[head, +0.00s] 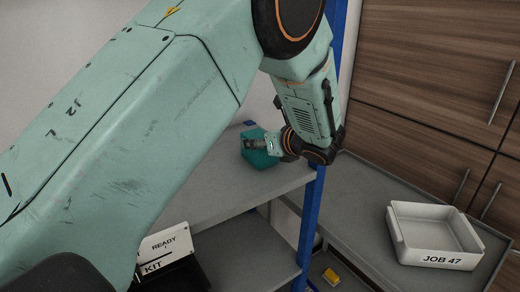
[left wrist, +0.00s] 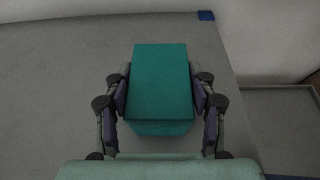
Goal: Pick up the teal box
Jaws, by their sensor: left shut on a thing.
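The teal box (head: 259,158) is at the far end of the grey shelf, partly hidden by my left gripper in the head view. In the left wrist view the teal box (left wrist: 162,85) fills the space between the two fingers. My left gripper (head: 262,146) is shut on it, with one dark finger pad against each side. In the left wrist view the left gripper (left wrist: 160,98) reaches around the box from the near side. I cannot tell whether the box is touching the shelf. My right gripper is not in view.
The grey shelf (head: 212,199) has a blue post (head: 311,215) at its right corner. A white tray marked JOB 47 (head: 434,236) stands on a lower grey surface at right. Signs reading READY and KIT (head: 165,244) stand at lower left. A yellow object (head: 331,277) lies low down. Wooden cabinets (head: 440,75) stand behind.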

